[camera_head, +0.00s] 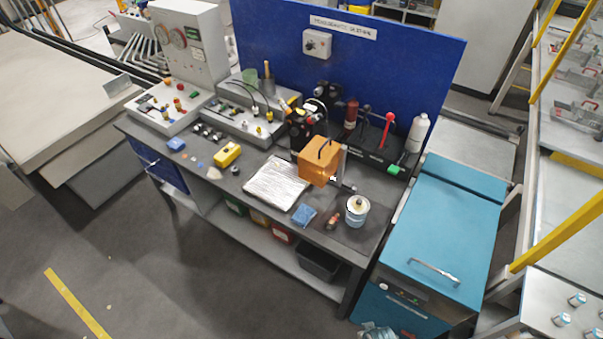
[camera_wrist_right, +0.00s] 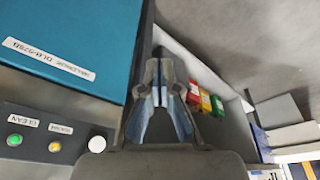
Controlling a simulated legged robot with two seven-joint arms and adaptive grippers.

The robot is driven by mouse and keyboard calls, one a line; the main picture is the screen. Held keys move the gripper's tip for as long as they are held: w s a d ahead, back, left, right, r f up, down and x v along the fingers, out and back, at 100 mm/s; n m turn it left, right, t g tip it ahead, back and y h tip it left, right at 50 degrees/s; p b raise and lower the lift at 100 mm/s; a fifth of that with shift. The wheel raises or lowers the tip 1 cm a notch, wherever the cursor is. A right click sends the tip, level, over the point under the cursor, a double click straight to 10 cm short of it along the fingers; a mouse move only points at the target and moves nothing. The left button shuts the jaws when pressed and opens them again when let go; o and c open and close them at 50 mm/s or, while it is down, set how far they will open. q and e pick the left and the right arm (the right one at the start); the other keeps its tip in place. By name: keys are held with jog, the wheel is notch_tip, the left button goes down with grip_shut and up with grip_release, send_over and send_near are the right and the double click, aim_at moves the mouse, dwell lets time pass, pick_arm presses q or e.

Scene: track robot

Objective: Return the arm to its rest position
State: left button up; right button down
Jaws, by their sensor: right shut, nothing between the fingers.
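My right gripper (camera_wrist_right: 160,62) shows in the right wrist view, its dark fingers converging towards the top of the picture. It is shut and empty. Behind it are the teal cabinet (camera_wrist_right: 70,35) on the left and the workbench's lower shelf on the right. No arm shows clearly in the head view. A small grey-blue shape (camera_head: 377,331) at its bottom edge, in front of the teal cabinet (camera_head: 440,225), is too cut off to identify. My left gripper is not in view.
The workbench (camera_head: 225,195) holds an orange box (camera_head: 318,163), a silver pad (camera_head: 275,184), a tin (camera_head: 357,212) and a blue cloth (camera_head: 304,214). Red, yellow and green bins (camera_wrist_right: 205,101) sit on its lower shelf. Yellow rails stand at the right. Floor at lower left is clear.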

jog(key=s+f+b, duration=0.1)
jog(key=s+f, duration=0.2)
jog(key=f, duration=0.5)
jog(key=s+a+f+g+b, duration=0.1)
jog(key=s+f, duration=0.2)
jog(key=f, duration=0.6)
jog(key=s+f+b, duration=0.1)
jog(key=s+f, duration=0.3)
jog(key=f, duration=0.4)
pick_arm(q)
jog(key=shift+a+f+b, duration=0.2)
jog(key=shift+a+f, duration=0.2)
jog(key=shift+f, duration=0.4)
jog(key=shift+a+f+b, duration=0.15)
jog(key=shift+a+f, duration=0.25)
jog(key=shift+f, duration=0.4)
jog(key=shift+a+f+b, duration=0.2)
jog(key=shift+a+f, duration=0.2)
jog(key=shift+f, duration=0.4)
pick_arm(e)
jog(key=s+d+f+g, duration=0.1)
jog(key=s+d+f, duration=0.1)
jog(key=s+f, duration=0.6)
jog(key=shift+s+d+f, duration=0.15)
jog(key=shift+s+d, duration=0.25)
jog(key=shift+s, duration=1.05)
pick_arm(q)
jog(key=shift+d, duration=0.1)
